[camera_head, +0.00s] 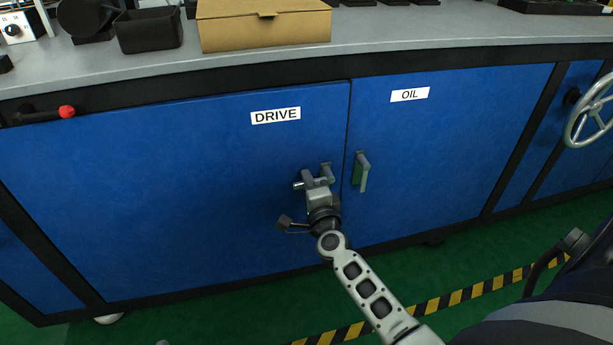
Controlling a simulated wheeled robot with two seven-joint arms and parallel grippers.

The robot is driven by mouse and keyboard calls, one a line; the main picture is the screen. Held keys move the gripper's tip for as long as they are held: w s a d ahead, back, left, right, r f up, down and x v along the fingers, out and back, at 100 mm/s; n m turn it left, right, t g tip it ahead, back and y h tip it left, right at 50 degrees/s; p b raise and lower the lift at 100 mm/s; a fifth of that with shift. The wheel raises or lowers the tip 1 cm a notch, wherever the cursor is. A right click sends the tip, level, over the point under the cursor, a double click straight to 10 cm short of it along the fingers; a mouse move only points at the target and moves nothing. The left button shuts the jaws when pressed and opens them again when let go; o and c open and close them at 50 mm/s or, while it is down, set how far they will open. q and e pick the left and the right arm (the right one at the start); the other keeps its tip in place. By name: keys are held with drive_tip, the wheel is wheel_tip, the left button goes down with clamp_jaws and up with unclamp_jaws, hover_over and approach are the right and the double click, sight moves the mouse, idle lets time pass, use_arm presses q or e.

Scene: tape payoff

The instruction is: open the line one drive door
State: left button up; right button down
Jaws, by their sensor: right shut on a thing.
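The blue drive door (160,190) is the left cabinet door, with a white DRIVE label (275,116) near its upper right corner. It looks shut and flush with the cabinet front. My right gripper (317,176) is at the door's right edge, below the label. Its fingers are closed on the drive door handle (298,185), which they mostly hide. My right arm reaches up to it from the lower right. My left gripper is not in view.
The oil door (450,140) with its upright handle (361,171) is close on the right. A red-tipped lever (66,112) sticks out at upper left. A handwheel (592,112) is at far right. A cardboard box (262,25) and black bin (148,31) stand on the counter. Green floor lies in front.

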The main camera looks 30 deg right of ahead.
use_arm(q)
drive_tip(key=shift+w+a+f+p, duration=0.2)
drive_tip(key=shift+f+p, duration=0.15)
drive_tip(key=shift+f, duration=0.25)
use_arm(e)
drive_tip(key=v, duration=0.5)
drive_tip(key=shift+a, duration=0.45)
drive_tip(key=c, duration=1.4)
unclamp_jaws()
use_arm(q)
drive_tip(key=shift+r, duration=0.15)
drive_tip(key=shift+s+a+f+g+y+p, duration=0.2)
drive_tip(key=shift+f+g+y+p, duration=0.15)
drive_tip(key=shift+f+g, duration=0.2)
use_arm(e)
drive_tip(key=v, duration=0.7)
drive_tip(key=shift+s, duration=0.25)
